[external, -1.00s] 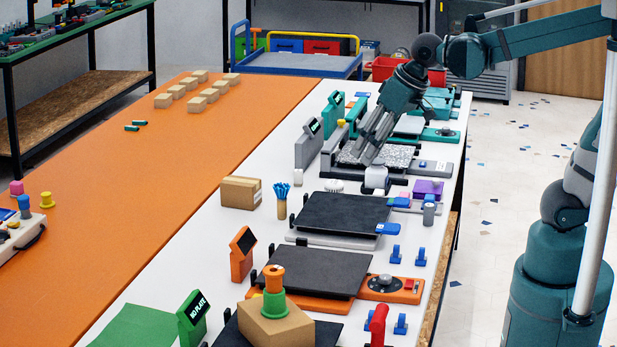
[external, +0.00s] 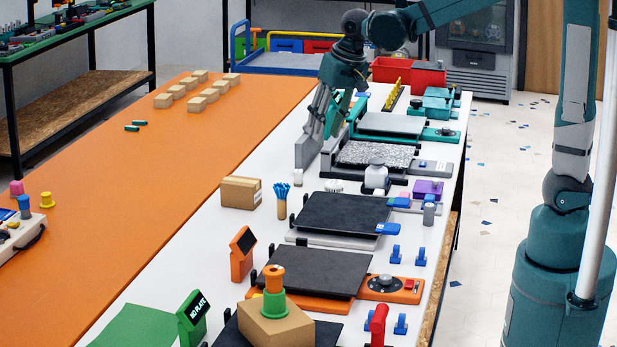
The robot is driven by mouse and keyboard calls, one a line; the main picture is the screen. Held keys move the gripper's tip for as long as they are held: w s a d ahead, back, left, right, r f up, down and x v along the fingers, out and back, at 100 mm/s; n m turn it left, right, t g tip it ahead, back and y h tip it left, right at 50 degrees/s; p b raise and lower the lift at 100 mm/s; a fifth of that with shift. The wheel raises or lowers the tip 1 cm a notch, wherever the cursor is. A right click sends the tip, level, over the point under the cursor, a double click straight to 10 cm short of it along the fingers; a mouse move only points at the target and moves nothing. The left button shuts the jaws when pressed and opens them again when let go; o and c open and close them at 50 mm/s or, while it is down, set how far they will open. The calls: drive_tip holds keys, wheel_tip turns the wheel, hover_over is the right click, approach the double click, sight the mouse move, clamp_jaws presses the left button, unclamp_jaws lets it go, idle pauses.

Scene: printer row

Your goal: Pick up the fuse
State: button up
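I cannot pick out the fuse with certainty. A small pale cylinder (external: 298,177) stands on the white worktop, in front of the grey upright display (external: 308,150). Two small dark green cylinders (external: 136,125) lie on the orange table surface. My gripper (external: 328,132) points down beside the grey display and near the far printers, above and behind the pale cylinder and apart from it. Its fingers overlap the display and printer parts in the picture, so I cannot see whether they are open or hold anything.
Dark-plated printers (external: 345,213) stand nearer. A cardboard box (external: 240,192) and a cup of blue sticks (external: 282,200) are at the left. The orange table (external: 150,220) is largely clear.

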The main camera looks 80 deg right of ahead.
drive_tip(key=w+d+f+m+g+p, duration=0.25)
drive_tip(key=w+d+f+m, duration=0.2)
drive_tip(key=w+d, duration=0.55)
drive_tip(key=m+p, duration=0.3)
drive_tip(key=p, duration=0.1)
hover_over(298, 170)
drive_tip(key=a, duration=0.1)
drive_tip(key=shift+g+y, duration=0.25)
drive_tip(key=shift+y, duration=0.15)
wheel_tip(298, 170, down, 10)
drive_tip(key=shift+s+r, duration=0.1)
drive_tip(key=shift+d+f, duration=0.5)
drive_tip(key=shift+f, duration=0.15)
drive_tip(key=shift+f, duration=1.25)
drive_tip(key=shift+f+b, duration=0.3)
drive_tip(key=shift+f, duration=2.3)
drive_tip(key=c, duration=0.9)
